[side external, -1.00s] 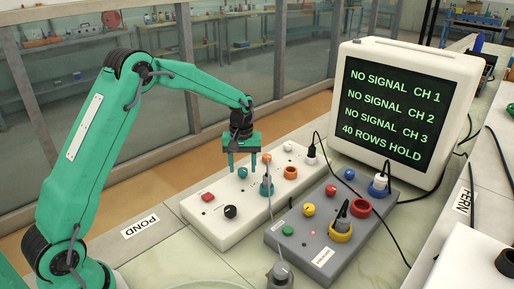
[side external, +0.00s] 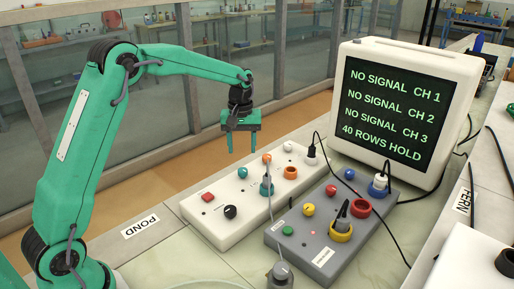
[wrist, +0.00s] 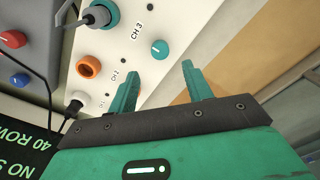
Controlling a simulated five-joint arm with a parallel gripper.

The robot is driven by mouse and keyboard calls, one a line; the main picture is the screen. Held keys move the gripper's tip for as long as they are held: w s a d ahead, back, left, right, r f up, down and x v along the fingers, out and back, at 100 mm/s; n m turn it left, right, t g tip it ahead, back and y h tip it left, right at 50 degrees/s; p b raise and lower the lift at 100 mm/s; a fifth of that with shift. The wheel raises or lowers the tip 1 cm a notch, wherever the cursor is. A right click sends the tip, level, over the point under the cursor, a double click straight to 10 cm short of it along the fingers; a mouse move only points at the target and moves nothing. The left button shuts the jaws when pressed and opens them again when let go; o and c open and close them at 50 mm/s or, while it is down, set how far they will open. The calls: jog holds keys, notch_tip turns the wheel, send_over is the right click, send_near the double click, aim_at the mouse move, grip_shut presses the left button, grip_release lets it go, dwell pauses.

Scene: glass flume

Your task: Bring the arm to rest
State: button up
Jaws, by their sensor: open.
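My gripper (side external: 241,149) hangs in the air above the back edge of the white box (side external: 232,228), pointing down. Its two green fingers are apart with nothing between them. In the side view the fingertips are clear of the box and its knobs. The wrist view also shows my gripper (wrist: 160,70) open and empty, with the white box beyond and to the left of the fingers. A teal knob (wrist: 160,48) shows between the fingertips there, farther off on the box.
A grey box (side external: 325,232) with plugged cables stands in front. A monitor (side external: 408,108) is behind at right, reading no signal. Glass panels (side external: 235,60) stand behind my arm.

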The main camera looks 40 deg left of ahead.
jog(key=s+d+r+m+t, duration=0.3)
jog(key=s+d+r+m, duration=0.15)
jog(key=s+r, duration=0.8)
jog(key=s+d+f+m+t, duration=0.1)
jog(key=s+m, duration=0.1)
jog(key=s, duration=0.6)
jog(key=s+d+f+m+t, duration=0.1)
jog(key=s+d+m, duration=0.1)
jog(key=s, duration=0.7)
jog(key=shift+d+f+m+t, duration=0.15)
jog(key=shift+f+m+t, duration=0.1)
jog(key=shift+m+t, duration=0.1)
jog(key=shift+o, duration=0.2)
